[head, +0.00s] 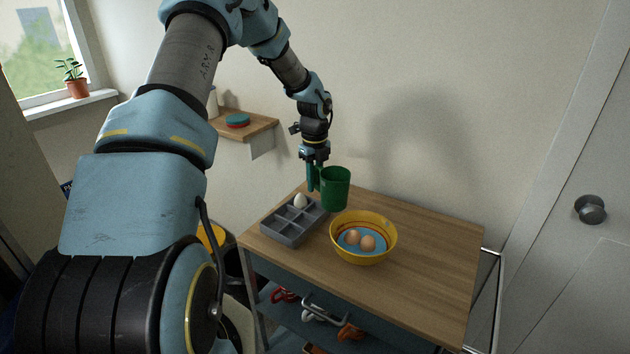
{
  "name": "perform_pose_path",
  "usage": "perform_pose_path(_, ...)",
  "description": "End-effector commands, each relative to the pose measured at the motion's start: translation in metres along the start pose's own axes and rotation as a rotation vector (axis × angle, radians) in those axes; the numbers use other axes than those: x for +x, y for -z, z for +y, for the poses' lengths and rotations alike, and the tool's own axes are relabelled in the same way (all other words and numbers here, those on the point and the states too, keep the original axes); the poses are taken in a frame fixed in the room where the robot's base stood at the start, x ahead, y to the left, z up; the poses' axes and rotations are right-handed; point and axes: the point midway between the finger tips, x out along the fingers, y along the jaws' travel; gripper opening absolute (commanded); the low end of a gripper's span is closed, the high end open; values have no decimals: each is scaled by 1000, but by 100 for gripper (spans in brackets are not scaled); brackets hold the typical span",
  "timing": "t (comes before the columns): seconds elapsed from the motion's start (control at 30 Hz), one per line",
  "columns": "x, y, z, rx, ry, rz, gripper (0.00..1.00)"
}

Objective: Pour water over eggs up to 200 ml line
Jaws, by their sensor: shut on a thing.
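A yellow bowl (376,222) stands on the wooden table top. Two brown eggs (367,243) lie in it on a blue bottom, which may be water. I cannot make out the 200 ml line. My gripper (314,178) is shut on a green cup (335,190), at its handle side. The cup is upright, behind and a little left of the bowl. I cannot tell whether it touches the table, and its inside is hidden.
A grey divided tray (290,232) with one white egg (300,201) stands left of the bowl. The table's right side (440,250) is clear. A wooden wall shelf (262,125) holds a red and blue item. A white door stands at right.

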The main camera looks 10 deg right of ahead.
Motion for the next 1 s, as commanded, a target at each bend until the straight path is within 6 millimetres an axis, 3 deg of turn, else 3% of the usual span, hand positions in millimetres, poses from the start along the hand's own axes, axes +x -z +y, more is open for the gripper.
perform_pose_path(0.17,-2,0,1,-1,-1,0,0)
perform_pose_path(0.6,-38,0,1,-1,-2,-1,0)
perform_pose_path(1.0,-38,0,1,-1,-2,-1,0)
